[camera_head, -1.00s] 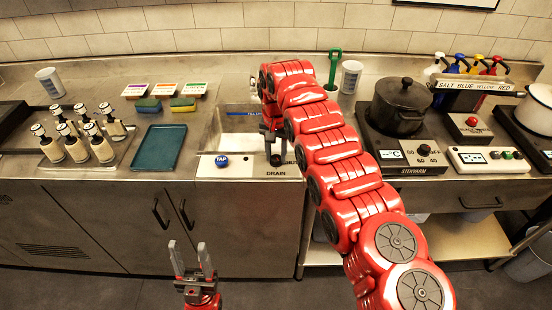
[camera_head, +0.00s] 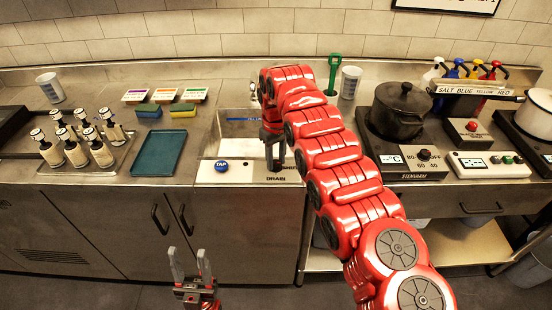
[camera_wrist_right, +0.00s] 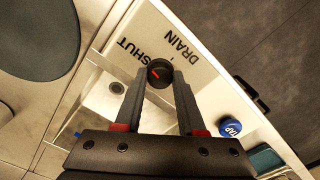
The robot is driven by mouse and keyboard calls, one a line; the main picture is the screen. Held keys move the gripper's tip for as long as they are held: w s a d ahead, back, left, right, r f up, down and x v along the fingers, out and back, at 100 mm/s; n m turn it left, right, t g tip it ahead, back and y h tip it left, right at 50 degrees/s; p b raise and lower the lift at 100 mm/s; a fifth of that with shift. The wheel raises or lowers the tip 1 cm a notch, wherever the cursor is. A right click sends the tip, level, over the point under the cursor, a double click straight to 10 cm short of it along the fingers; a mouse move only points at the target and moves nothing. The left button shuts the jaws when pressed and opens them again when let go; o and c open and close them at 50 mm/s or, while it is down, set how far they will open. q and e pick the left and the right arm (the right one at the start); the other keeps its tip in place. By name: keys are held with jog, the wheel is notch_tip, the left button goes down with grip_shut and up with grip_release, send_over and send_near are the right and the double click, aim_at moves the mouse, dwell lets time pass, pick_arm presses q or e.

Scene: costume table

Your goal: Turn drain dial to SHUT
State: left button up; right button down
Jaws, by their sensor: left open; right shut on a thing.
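The drain dial (camera_wrist_right: 159,73) is a small round black knob with a red mark on its top. It sits on the white panel beside the printed words SHUT (camera_wrist_right: 131,50) and DRAIN (camera_wrist_right: 181,43). I cannot tell exactly where the red mark points. My right gripper (camera_wrist_right: 159,76) is shut on the dial, one finger on each side. In the head view my right gripper (camera_head: 275,160) points down at the panel and hides most of the dial; the DRAIN label (camera_head: 283,179) shows in front. My left gripper (camera_head: 190,263) is open and empty, low in front of the cabinet.
The blue TAP button (camera_head: 221,166) is on the same panel, left of my right gripper. The sink (camera_head: 240,125) lies behind. A teal tray (camera_head: 158,153) and several bottles (camera_head: 75,150) stand left; a black pot (camera_head: 400,108) stands right.

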aim_at(276, 163)
jog(key=shift+n, duration=0.7)
jog(key=c, duration=0.5)
grip_release()
notch_tip(276, 163, up, 3)
jog(key=shift+a+f, duration=0.1)
notch_tip(276, 163, up, 15)
jog(key=p, duration=1.4)
jog(key=shift+f+p, duration=0.15)
jog(key=shift+p, duration=0.25)
